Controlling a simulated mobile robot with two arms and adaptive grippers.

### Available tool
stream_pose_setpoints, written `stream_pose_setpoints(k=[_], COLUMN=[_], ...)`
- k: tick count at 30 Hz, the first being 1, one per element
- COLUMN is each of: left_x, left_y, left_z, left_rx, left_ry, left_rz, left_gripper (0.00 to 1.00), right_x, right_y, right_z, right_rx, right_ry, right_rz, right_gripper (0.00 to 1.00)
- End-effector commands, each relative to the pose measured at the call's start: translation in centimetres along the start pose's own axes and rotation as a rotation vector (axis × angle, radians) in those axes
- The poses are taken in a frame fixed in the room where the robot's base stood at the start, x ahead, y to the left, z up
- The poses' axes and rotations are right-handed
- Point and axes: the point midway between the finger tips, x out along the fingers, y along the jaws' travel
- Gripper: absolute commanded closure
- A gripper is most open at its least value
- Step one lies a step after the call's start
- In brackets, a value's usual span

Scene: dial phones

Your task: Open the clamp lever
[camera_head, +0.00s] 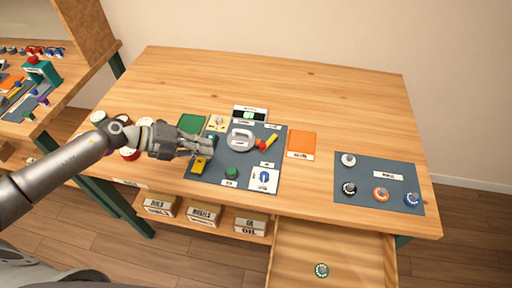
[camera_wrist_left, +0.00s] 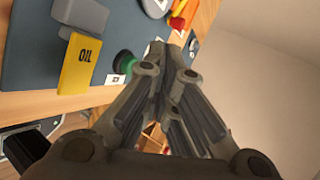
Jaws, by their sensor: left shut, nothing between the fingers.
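My left gripper (camera_head: 208,149) reaches in from the left over the dark blue mat (camera_head: 212,184). Its fingers are shut and empty; in the left wrist view they come together near the top middle (camera_wrist_left: 174,48). A small piece with a red end and a yellow bar (camera_head: 267,143), possibly the clamp lever, lies at the mat's back right, right of the gripper and apart from it. Part of it also shows at the top of the left wrist view (camera_wrist_left: 180,20). A light grey loop-shaped part (camera_head: 241,138) is beside it. My right gripper is not in view.
A yellow oil piece (camera_head: 198,165) lies under the gripper, and a green round knob (camera_head: 231,172) is at the mat's front. An orange square (camera_head: 302,144) and a second mat (camera_head: 378,172) with several knobs are to the right. The table's back is clear. A drawer (camera_head: 345,260) stands open in front.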

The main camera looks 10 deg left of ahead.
Motion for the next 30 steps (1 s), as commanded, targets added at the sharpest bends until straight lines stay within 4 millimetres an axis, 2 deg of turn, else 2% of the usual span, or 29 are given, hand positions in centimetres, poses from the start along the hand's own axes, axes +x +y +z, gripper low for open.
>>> stream_pose_setpoints(k=[1,4,7,10,18,24,30], left_x=[0.0,0.1,0.6,1.7,6.7,10.5,12.7], left_y=[0.0,-0.1,-0.2,-0.3,-0.5,-0.5,-1.9], left_z=[0.0,0.0,0.0,0.0,0.0,0.0,0.0], left_rx=[0.0,0.0,-0.001,-0.001,-0.001,0.0,-0.001], left_ry=[0.0,0.0,0.0,0.0,0.001,0.0,0.0], left_rz=[-0.001,-0.002,-0.005,-0.007,-0.007,-0.006,-0.005], left_gripper=[1.0,1.0,1.0,1.0,1.0,1.0,1.0], right_x=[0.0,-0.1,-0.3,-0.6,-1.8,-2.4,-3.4], right_y=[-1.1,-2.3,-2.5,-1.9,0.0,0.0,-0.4], right_z=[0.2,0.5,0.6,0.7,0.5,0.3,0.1], right_rx=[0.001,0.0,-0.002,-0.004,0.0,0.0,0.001], right_ry=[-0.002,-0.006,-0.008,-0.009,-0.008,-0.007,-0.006], right_rz=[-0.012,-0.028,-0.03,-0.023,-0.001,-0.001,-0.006], right_gripper=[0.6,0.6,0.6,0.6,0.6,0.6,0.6])
